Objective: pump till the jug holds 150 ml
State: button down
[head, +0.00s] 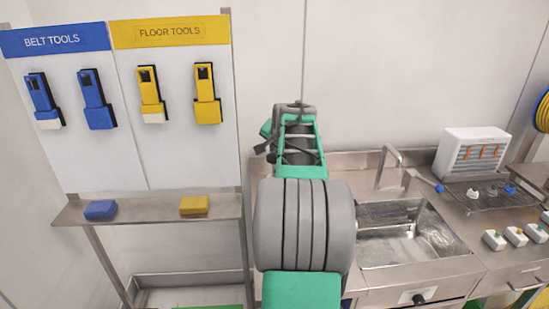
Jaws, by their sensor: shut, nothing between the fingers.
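No jug and no pump can be made out in the head view. My own grey and green arm stands in the middle of the picture and covers part of the counter and wall. My gripper's fingers cannot be made out; the far end of the arm is dark and cluttered.
A steel sink (405,245) with a tap (391,158) is right of my arm. Beyond it are a white box with orange marks (472,152), a wire rack (483,196) and small white items with green tops (516,236). A shelf (150,209) and tool board (180,80) are left.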

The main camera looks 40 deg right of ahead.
jog(key=shift+f+b, duration=1.6)
jog(key=shift+f, duration=0.7)
dwell(1.6)
jog(key=shift+r+p, duration=1.75)
jog(key=shift+r, duration=0.9)
jog(key=shift+r+p, duration=1.75)
jog(key=shift+r, duration=0.8)
